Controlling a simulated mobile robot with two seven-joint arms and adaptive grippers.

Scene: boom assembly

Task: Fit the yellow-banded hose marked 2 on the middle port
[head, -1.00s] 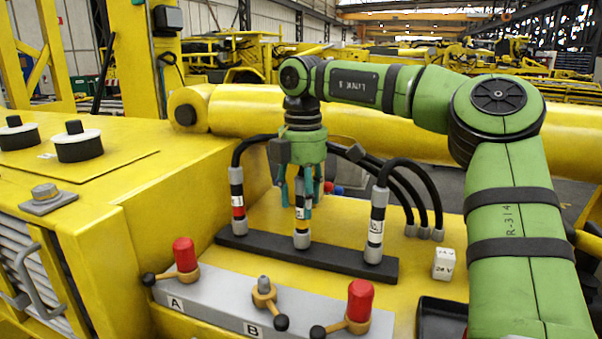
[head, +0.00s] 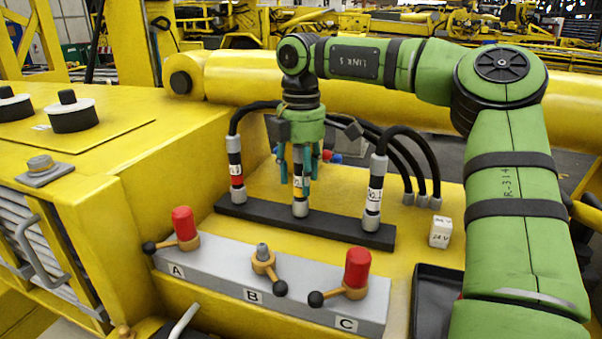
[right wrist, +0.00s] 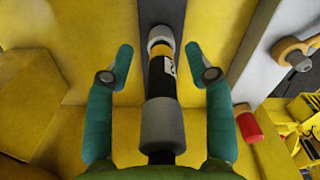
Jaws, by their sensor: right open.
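The middle hose (head: 299,182) stands upright on the middle port of the black manifold bar (head: 339,229). In the right wrist view, the hose (right wrist: 162,121) shows a grey collar, a yellow band and a partly seen white label. Its far end meets a light grey ring (right wrist: 160,37) at the bar, with no clear gap. My right gripper (head: 299,172) is above the bar, pointing down. In the right wrist view, its teal fingers (right wrist: 158,76) are open, one on each side of the hose and apart from it. My left gripper is out of view.
A red-banded hose (head: 236,172) stands on the left port and a white-banded hose (head: 376,190) on the right port, both close to my gripper. A white 24 V box (head: 440,233) stands at right.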

